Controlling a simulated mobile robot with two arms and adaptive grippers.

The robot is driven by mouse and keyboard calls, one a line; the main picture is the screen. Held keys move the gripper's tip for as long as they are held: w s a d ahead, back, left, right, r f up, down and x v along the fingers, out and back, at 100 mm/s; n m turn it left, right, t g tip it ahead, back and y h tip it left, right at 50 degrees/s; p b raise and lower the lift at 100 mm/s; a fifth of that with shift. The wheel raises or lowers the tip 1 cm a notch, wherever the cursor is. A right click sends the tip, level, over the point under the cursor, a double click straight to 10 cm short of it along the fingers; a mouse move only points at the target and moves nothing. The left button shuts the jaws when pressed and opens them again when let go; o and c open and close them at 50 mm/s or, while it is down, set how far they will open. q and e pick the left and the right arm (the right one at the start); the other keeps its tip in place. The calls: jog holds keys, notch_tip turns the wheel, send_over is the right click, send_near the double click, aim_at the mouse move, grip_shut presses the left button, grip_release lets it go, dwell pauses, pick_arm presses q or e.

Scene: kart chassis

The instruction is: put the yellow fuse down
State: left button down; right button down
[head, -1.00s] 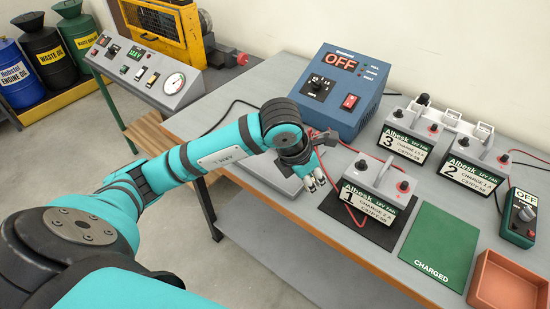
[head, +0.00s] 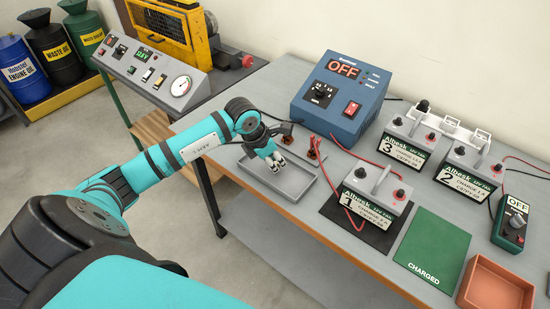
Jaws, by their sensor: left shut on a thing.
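My left gripper (head: 276,165) is over the far left part of the shallow grey tray (head: 292,189) on the bench, fingertips pointing down. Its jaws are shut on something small. I take it to be the yellow fuse, but no yellow shows between the fingers, so the fuse is hidden or too small to make out. I cannot tell whether the fingertips touch the tray floor. The visible tray floor looks bare. My right gripper is not in view.
Cable clamps (head: 316,150) lie just right of the gripper. The blue charger (head: 340,95) reading OFF stands behind. Battery 1 (head: 372,195) on a black mat is right of the tray. The green CHARGED mat (head: 438,245) is clear; an orange-brown bin (head: 497,284) sits front right.

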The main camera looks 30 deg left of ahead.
pick_arm(q)
jog(key=shift+f, duration=0.15)
jog(key=shift+f, duration=0.1)
jog(key=c, duration=1.3)
grip_release()
jog(key=shift+r, duration=0.2)
jog(key=shift+b+v, duration=1.1)
jog(key=shift+v, duration=4.8)
jog(key=shift+d, duration=0.1)
